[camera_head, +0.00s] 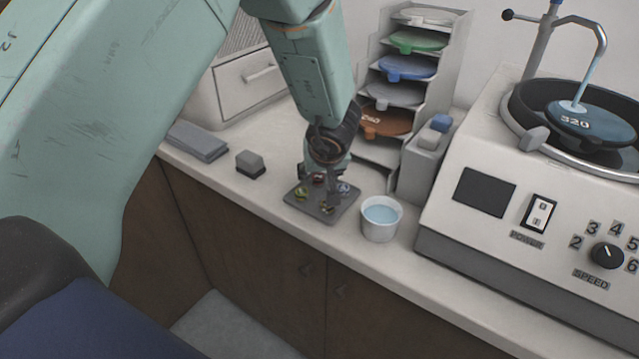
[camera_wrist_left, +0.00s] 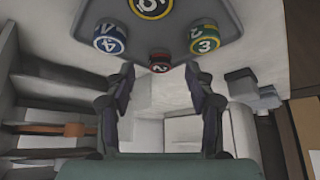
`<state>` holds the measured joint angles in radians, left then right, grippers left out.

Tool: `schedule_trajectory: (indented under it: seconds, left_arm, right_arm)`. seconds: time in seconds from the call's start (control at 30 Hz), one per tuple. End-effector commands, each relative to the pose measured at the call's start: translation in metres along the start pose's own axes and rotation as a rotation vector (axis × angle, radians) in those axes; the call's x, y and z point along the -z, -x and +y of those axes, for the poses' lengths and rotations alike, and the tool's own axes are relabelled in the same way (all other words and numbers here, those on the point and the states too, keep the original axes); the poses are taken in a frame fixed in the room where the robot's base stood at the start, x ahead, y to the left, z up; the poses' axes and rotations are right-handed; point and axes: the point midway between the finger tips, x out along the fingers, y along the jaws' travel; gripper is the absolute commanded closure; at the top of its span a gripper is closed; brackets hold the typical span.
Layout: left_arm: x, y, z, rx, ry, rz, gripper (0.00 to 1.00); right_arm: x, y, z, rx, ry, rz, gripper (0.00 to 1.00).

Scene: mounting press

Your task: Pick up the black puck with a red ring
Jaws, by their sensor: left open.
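The black puck with a red ring (camera_wrist_left: 159,61) sits at the near edge of the grey tray (camera_wrist_left: 205,14) in the left wrist view, its number partly visible. In the head view its red ring (camera_head: 319,178) shows at the back of the tray (camera_head: 312,212), partly covered by my gripper. My left gripper (camera_head: 321,182) is low over the tray, pointing down. In the wrist view its open fingers (camera_wrist_left: 159,72) stand on either side of the red-ringed puck, with gaps; I cannot tell how far above it they are. My right gripper is not in view.
A blue-ringed puck (camera_wrist_left: 110,39), a green-and-yellow-ringed puck (camera_wrist_left: 204,39) and a yellow-ringed puck (camera_wrist_left: 151,7) share the tray. A water cup (camera_head: 381,220) stands right of it, a disc rack (camera_head: 443,70) behind, the machine (camera_head: 500,255) farther right. A grey block (camera_head: 250,161) lies left.

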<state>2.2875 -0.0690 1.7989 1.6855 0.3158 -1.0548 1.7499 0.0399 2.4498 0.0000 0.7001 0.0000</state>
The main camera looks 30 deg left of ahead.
Motion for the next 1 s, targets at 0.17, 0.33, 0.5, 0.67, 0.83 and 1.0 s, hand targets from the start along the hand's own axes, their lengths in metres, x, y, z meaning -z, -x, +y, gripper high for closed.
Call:
schedule_trajectory:
  seconds: [0.17, 0.33, 0.5, 0.67, 0.83, 1.0]
  left_arm:
    - [-0.002, -0.019, 0.001, 0.0, 0.0, -0.001, 0.45]
    - [-0.001, -0.019, 0.002, 0.0, -0.001, 0.0, 0.45]
    - [-0.001, -0.019, 0.002, 0.0, -0.001, 0.0, 0.52]
    - [-0.001, -0.019, 0.002, 0.0, -0.001, 0.0, 0.66]
    - [-0.001, -0.019, 0.002, 0.0, -0.001, 0.0, 0.8]
    - [-0.001, -0.019, 0.002, 0.0, -0.001, -0.001, 0.94]
  right_arm:
    - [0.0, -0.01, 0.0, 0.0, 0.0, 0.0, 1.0]
    - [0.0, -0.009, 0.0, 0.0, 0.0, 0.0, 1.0]
    - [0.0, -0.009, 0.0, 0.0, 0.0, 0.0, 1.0]
    - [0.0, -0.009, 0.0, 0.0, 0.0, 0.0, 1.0]
    - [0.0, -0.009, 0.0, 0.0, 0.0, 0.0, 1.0]
    - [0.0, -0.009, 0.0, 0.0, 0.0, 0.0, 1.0]
